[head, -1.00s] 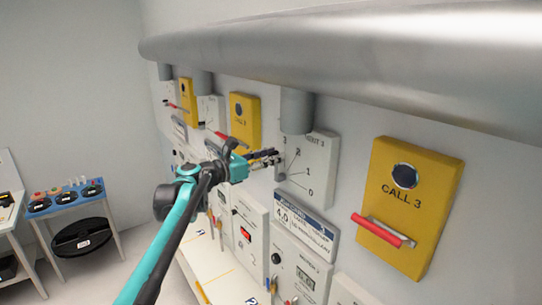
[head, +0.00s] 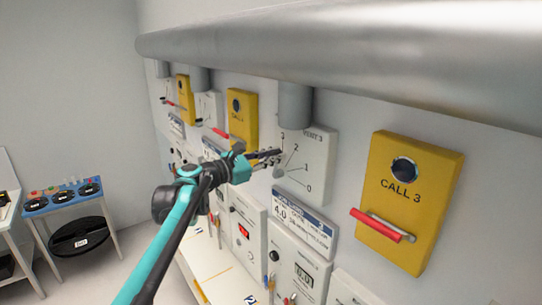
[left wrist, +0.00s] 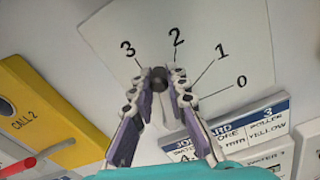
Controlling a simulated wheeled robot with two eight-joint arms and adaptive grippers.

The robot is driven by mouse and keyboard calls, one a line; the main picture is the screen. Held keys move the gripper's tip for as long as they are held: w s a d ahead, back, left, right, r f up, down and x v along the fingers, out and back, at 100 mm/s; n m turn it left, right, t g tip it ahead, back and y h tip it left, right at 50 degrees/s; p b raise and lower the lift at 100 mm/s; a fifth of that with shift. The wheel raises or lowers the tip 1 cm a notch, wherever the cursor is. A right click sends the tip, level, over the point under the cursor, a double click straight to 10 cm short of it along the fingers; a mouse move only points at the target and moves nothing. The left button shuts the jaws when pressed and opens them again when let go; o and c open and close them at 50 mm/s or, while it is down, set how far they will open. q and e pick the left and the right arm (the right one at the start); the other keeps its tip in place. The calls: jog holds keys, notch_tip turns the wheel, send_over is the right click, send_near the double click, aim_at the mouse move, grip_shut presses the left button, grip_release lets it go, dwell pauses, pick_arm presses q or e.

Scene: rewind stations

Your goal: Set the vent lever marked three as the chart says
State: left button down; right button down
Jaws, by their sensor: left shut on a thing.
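The vent 3 panel (head: 318,150) is a white plate on the wall with a dial marked 0 to 3; it also shows in the left wrist view (left wrist: 222,25). My left gripper (head: 277,157) is at the left part of this dial, its fingers shut on the vent lever. In the left wrist view the lever's dark round knob (left wrist: 158,79) sits between the two fingertips (left wrist: 160,85), just below the space between the marks 3 and 2. My right gripper is not in view.
A yellow CALL 3 box (head: 410,200) with a red handle (head: 375,225) is to the right. A job card (head: 303,218) hangs below the vent panel. A large grey pipe (head: 340,65) runs above. A blue-topped stand (head: 65,197) is far left.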

pick_arm(q)
jog(key=shift+s+d+f+m+b, duration=0.2)
jog(key=shift+s+d+f+m, duration=0.15)
jog(key=shift+m, duration=0.3)
jog(key=shift+s+d+f+m+b, duration=0.1)
jog(key=shift+s+d+m+b, duration=0.1)
jog(key=shift+s+m, duration=0.35)
jog(key=shift+w, duration=0.15)
jog(key=c, duration=1.5)
grip_release()
jog(key=v, duration=1.2)
